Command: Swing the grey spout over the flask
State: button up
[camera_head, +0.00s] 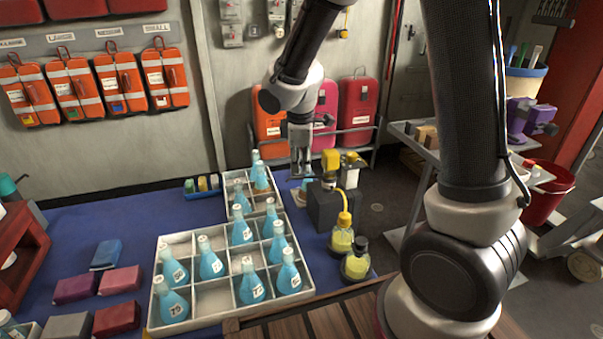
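My gripper (302,170) points down at the back of the blue table, just left of a black box (338,207) with yellow-topped fittings (331,160). The gripper is small here, and I cannot tell whether its fingers are open or shut. A small light-blue shape (307,184), perhaps a flask, shows just below the fingertips and is partly hidden. I cannot make out the grey spout clearly; it may be behind or between my fingers near the box. Several blue flasks (252,284) stand upright in a white divided tray (187,321).
Two yellow-liquid flasks, one yellow-capped (342,236) and one black-capped (357,261), stand before the box. A second divided tray (228,187) holds flasks left of my gripper. Coloured blocks (120,280) lie at left. A grey cart (402,130) stands right.

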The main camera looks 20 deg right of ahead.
jog(key=x, duration=0.5)
jog(key=shift+d+r, duration=0.1)
grip_shut()
